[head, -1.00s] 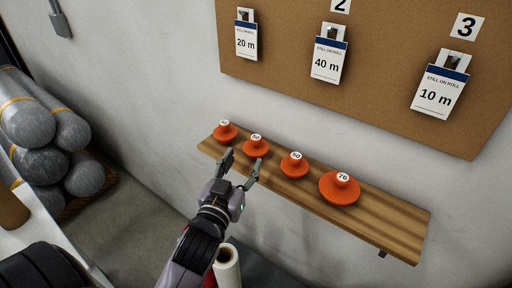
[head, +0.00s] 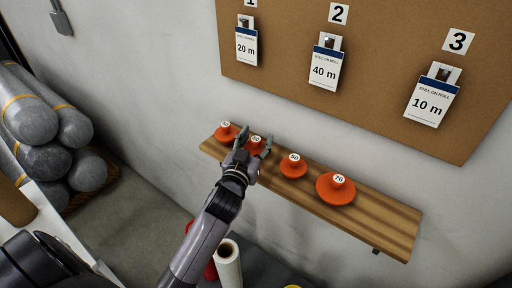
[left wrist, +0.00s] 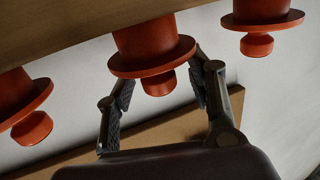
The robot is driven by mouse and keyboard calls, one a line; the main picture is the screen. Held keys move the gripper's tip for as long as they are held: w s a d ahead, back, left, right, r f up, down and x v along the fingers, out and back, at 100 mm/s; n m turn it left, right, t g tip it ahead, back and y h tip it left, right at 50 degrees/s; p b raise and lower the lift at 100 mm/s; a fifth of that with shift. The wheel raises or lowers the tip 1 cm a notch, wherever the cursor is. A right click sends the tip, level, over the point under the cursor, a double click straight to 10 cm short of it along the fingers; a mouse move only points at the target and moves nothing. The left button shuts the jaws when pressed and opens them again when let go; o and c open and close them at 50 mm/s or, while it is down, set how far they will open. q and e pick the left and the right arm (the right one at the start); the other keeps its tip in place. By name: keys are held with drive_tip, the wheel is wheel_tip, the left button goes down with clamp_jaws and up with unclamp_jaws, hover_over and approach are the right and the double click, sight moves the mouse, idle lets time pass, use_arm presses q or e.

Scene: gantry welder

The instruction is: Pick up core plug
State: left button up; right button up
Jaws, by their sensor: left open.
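Several orange core plugs with round white number labels stand in a row on a wooden shelf (head: 375,222). The leftmost plug (head: 225,131) is clear of the gripper. My left gripper (head: 254,151) is open at the second plug (head: 256,141), which is partly hidden behind the fingers in the head view. In the left wrist view this plug (left wrist: 151,47) shows between and just beyond the open fingers (left wrist: 160,92); I cannot tell whether they touch it. The third plug (head: 293,168) and the largest plug (head: 336,190) stand to the right. My right gripper is not in view.
A corkboard (head: 390,85) with hanging length tags is on the wall above the shelf. Grey rolls (head: 45,120) are stacked at the left. A white roll (head: 228,265) stands below, near my left arm. Neighbouring plugs flank the gripper closely.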

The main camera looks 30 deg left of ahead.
use_arm(q)
drive_tip(key=shift+c, duration=0.5)
clamp_jaws()
drive_tip(key=shift+r, duration=0.1)
